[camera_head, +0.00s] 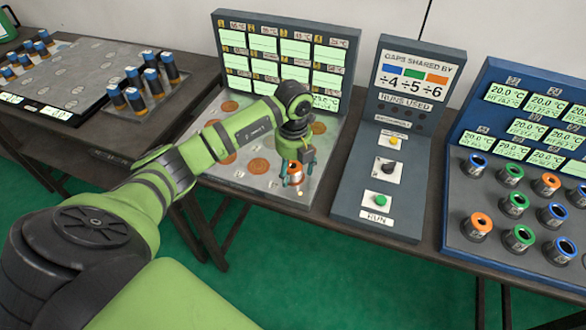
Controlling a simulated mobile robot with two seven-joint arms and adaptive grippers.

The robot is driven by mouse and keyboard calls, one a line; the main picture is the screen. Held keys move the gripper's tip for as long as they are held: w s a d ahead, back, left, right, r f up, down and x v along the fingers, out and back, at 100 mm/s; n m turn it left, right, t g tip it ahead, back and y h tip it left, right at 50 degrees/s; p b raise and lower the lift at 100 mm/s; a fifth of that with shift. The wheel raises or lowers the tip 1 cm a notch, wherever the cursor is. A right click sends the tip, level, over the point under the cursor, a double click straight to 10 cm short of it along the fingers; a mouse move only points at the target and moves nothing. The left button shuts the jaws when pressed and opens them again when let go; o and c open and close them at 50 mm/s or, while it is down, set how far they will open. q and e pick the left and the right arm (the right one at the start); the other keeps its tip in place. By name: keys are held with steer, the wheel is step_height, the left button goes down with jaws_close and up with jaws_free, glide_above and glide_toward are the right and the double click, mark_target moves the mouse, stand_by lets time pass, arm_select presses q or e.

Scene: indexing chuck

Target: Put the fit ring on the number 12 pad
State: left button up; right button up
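My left gripper (296,172) reaches over the right front part of a grey plate (232,176) with round copper pads. Its fingers point down and are closed around a small ring with an orange band (295,169). The ring appears to be just above or at the plate; contact cannot be told. Bare copper pads (259,166) show left of the gripper, and another pad (319,128) shows behind it. Pad numbers are too small to read, and the arm hides several pads. My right gripper is not in view.
A panel of green displays (330,55) stands behind the plate. Right of it is a grey console (345,200) with a green RUN button (380,199). A blue rack (460,240) at the far right holds several coloured rings. Blue-topped cylinders (153,82) stand at the far left.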

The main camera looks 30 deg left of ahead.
mark_target(293, 165)
arm_select(q)
step_height(293, 165, up, 11)
steer(key=b, duration=0.2)
steer(key=shift+w+b, duration=0.1)
steer(key=shift+b, duration=0.3)
steer(key=shift+r, duration=0.55)
stand_by(0.9)
